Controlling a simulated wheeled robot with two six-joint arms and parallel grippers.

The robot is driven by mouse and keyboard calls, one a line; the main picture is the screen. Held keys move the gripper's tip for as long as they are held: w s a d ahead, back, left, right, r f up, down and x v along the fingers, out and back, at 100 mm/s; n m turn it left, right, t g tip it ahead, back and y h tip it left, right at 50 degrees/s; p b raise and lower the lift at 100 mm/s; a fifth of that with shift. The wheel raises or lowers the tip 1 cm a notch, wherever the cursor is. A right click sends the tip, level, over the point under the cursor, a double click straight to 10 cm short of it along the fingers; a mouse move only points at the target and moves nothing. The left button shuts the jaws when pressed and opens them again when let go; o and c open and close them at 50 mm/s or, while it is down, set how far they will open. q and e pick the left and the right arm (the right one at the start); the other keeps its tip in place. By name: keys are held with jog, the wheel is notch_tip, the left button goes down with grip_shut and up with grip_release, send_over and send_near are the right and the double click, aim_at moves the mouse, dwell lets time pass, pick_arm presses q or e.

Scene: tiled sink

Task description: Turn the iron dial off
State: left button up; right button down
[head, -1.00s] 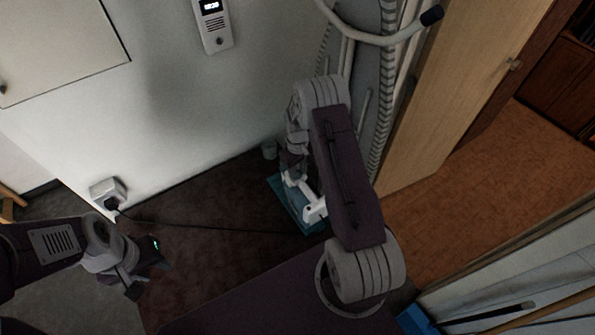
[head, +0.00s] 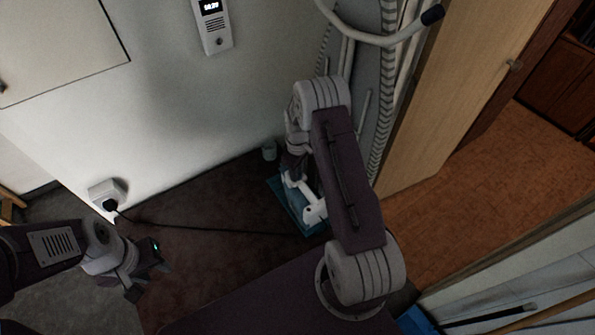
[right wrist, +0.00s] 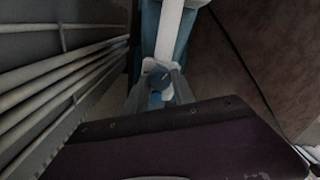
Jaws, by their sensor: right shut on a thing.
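The iron is white and teal. In the head view the iron (head: 309,212) stands on the dark floor, partly hidden by my right arm. In the right wrist view its white handle and teal body (right wrist: 172,28) run up from the gripper. The blue-grey round dial (right wrist: 159,79) lies between the fingers of my right gripper (right wrist: 159,94), which is shut on it. In the head view the right fingertips are hidden. My left gripper (head: 150,275) is at the lower left, away from the iron, its fingers apart and empty.
A dark cord runs from the wall socket (head: 108,193) across the floor to the iron. A folded rack with pale bars (right wrist: 60,85) stands close left of the right gripper. A wooden door (head: 455,90) is to the right.

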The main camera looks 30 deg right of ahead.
jog(key=c, duration=1)
grip_release()
jog(key=shift+c, duration=0.2)
notch_tip(320, 180, up, 9)
jog(key=b, duration=0.1)
